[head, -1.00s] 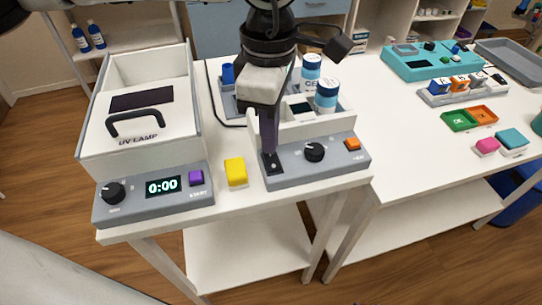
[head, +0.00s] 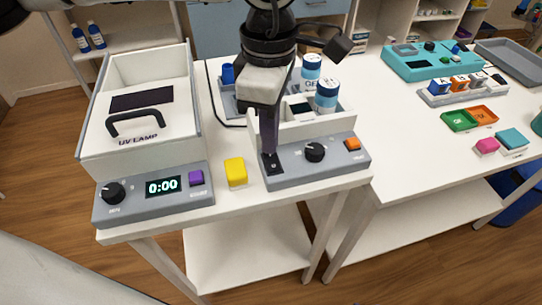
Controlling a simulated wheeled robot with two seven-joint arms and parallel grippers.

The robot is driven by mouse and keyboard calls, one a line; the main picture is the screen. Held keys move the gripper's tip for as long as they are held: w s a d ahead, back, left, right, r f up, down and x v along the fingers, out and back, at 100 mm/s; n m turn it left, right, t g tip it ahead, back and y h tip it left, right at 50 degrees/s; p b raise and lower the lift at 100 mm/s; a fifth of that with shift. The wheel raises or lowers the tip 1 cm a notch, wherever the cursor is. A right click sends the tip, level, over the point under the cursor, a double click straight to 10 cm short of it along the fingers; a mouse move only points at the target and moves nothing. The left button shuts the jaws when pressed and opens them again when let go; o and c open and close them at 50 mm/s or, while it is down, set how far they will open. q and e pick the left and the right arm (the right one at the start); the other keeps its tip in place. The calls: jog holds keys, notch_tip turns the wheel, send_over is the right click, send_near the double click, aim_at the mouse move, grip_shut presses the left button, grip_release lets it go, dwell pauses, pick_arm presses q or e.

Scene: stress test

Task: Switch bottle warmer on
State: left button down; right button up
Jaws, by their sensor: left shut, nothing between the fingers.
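The bottle warmer (head: 328,165) is a white box with a grey sloped front panel, near the front edge of the table. Its panel has a dark switch plate (head: 272,164) at the left, a black knob (head: 314,152) in the middle and an orange button (head: 352,144) at the right. My left gripper (head: 268,150) points down with shut, empty fingers, its tips at the switch plate. The fingers hide part of the switch, so I cannot tell its position or whether they touch it. My right gripper is not in view.
A UV lamp box (head: 190,130) with a purple button stands to the left. A yellow block (head: 236,172) lies between the two devices. The table at the right (head: 400,150) has clear room.

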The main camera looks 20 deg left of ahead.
pick_arm(q)
jog(key=shift+f+b, duration=0.75)
jog(key=shift+f, duration=0.1)
dwell(0.6)
jog(key=shift+r, duration=0.1)
jog(key=shift+r+p, duration=2)
jog(key=shift+r, duration=1.45)
